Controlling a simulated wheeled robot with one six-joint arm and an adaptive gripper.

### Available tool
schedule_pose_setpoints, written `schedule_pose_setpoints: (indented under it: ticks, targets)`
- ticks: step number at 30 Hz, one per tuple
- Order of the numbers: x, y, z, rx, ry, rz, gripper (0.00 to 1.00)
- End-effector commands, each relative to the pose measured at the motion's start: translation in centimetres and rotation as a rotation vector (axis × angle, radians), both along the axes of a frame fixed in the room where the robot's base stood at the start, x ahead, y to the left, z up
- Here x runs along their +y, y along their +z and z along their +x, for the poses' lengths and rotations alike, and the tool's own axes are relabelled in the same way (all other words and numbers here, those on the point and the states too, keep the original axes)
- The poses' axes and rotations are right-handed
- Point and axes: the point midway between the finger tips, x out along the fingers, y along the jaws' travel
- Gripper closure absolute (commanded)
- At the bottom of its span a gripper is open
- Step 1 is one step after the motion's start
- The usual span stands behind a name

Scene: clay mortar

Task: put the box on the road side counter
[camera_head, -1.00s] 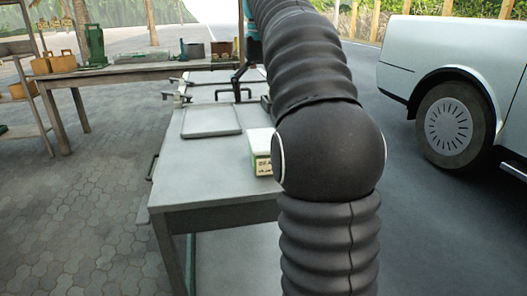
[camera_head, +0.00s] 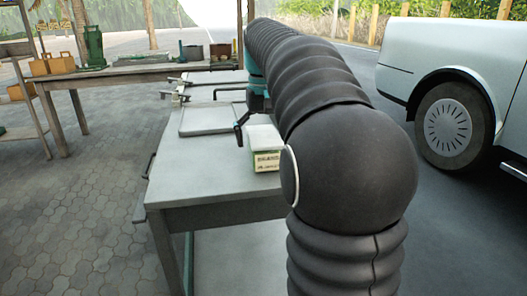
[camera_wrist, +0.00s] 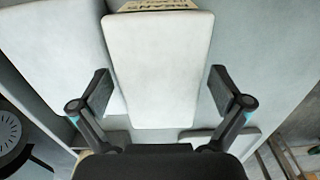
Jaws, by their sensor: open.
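The box (camera_head: 265,160) has a white lid and a pale label with dark lettering. It sits on the grey counter (camera_head: 190,180), near its right side, partly hidden by my arm in the head view. In the wrist view the white top of the box (camera_wrist: 158,70) fills the middle, with lettering at the top edge. My gripper (camera_wrist: 160,91) is open, with one finger on each side of the box's near end and gaps between fingers and box. In the head view a dark finger of my gripper (camera_head: 243,122) shows just behind and left of the box.
A flat grey tray (camera_head: 208,119) lies on the counter behind the box. A wooden table (camera_head: 125,72) with pots and crates stands at the back left. A pale truck (camera_head: 460,60) stands on the right. The counter's front left is clear.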

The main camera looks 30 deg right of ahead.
Motion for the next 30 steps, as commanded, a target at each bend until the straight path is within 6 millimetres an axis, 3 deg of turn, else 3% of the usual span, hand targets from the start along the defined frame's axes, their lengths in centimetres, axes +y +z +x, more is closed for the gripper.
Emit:
schedule_pose_setpoints:
  ticks: [9,11,18,19,20,30]
  targets:
    - [0.02,-0.58,0.0,-0.001,0.0,0.0,0.0]
    - [0.02,-0.57,0.0,-0.001,0.0,0.0,0.12]
    - [0.02,-0.58,0.01,-0.001,0.0,0.0,0.71]
    - [0.02,-0.54,0.01,-0.002,0.0,-0.001,0.71]
    - [0.02,-0.55,0.01,-0.002,0.0,-0.001,0.78]
    - [0.01,0.11,0.04,-0.003,0.0,-0.001,0.79]
